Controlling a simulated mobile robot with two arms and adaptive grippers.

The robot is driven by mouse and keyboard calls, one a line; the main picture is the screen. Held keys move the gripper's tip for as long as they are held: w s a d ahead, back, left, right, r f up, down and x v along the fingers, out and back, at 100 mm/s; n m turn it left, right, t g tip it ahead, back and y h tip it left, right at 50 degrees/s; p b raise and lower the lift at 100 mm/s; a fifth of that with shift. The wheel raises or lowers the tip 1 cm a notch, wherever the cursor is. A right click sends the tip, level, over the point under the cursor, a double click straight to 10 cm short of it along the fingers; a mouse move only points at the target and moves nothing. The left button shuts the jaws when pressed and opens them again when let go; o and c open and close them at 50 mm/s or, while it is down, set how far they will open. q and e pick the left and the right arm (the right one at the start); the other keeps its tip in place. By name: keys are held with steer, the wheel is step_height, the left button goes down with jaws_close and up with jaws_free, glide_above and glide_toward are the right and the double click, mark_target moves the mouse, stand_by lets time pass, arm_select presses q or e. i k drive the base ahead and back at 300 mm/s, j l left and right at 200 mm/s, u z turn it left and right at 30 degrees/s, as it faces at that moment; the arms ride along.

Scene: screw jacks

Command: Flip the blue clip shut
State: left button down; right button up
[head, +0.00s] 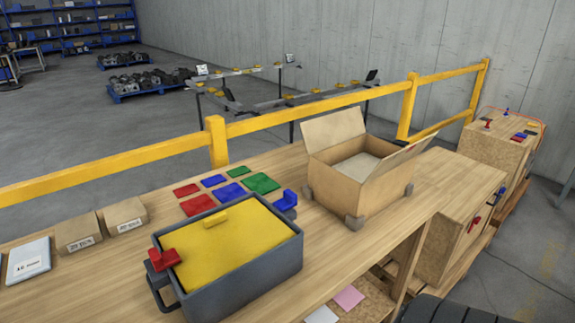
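The blue clip (287,201) is at the far right corner of a grey box (245,268) on the wooden workbench. It stands out from the box's rim, beside the yellow lid (235,242) rather than over it, and looks open. A red clip (163,260) sits at the opposite, left end of the box, by the lid's edge. The lid lies in the box's top and has a small raised yellow handle (215,220). Neither of my grippers shows in the head view.
An open cardboard box (375,192) stands right of the blue clip. Flat red, blue and green pieces (228,190) lie behind the grey box. Two small cartons (78,233) and a white package (28,260) are at left. A yellow railing (290,120) runs behind the bench.

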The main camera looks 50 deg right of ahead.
mark_target(289, 200)
steer(key=l, duration=1.4)
steer(key=l+u, duration=0.15)
steer(key=l, duration=1.25)
steer(key=k, duration=0.05)
